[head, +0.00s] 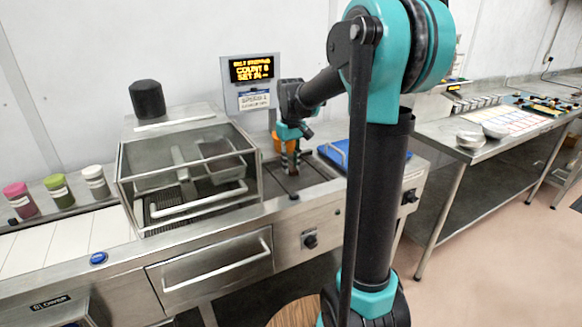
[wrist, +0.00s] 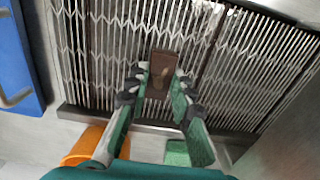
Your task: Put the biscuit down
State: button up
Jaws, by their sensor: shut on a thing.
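The biscuit (wrist: 163,66) is a dark brown bar between my fingertips in the wrist view. My gripper (wrist: 158,90) is shut on it, above or at a grate of thin metal wires (wrist: 225,55). I cannot tell whether the biscuit touches the wires. In the head view my gripper (head: 291,168) points down over the steel counter, between the glass-sided machine and the blue lid. The biscuit is too small or hidden to make out there.
A glass-sided machine (head: 190,115) stands left of my gripper. A blue lid with a handle (head: 338,153) lies to its right. An orange container (head: 284,143) is close behind it, and a green block (wrist: 177,153) is near my fingers. A lit display (head: 251,69) stands behind.

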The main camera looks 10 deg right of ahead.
aim_at(291, 168)
jog(key=shift+f, duration=0.4)
jog(key=shift+f, duration=0.15)
jog(key=o, duration=0.8)
jog(key=shift+c, duration=0.2)
notch_tip(291, 168, up, 12)
jog(key=shift+r, duration=0.2)
